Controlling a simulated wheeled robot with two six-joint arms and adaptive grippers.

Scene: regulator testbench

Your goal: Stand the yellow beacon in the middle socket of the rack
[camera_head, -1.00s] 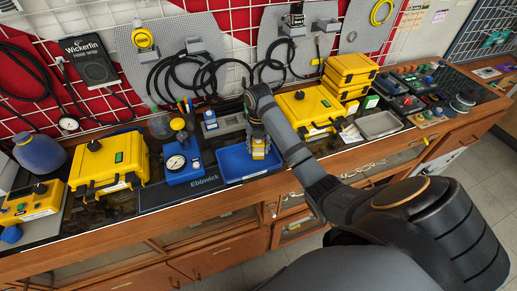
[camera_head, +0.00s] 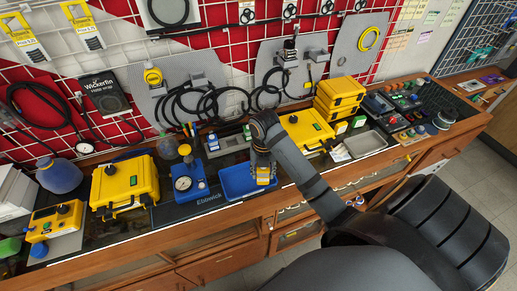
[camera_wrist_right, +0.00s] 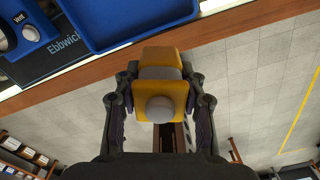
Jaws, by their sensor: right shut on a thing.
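My right gripper (camera_head: 263,174) is shut on the yellow beacon (camera_wrist_right: 161,72), which has a yellow body and a pale rounded knob. In the head view the beacon (camera_head: 263,180) shows in front of the right part of the blue tray. In the right wrist view it is between both fingers, with the bench edge and floor behind it. A grey rack (camera_head: 232,143) appears to stand behind the tray, with a blue-and-white item at its left end. Its sockets are too small to tell apart, and my arm hides its right side. My left gripper is not in view.
The blue tray (camera_head: 232,188) sits at the bench's front edge. A blue gauge unit (camera_head: 188,186) stands left of it, and a yellow case (camera_head: 122,182) farther left. An open-topped grey tray (camera_head: 366,143) and more yellow cases (camera_head: 306,130) are to the right.

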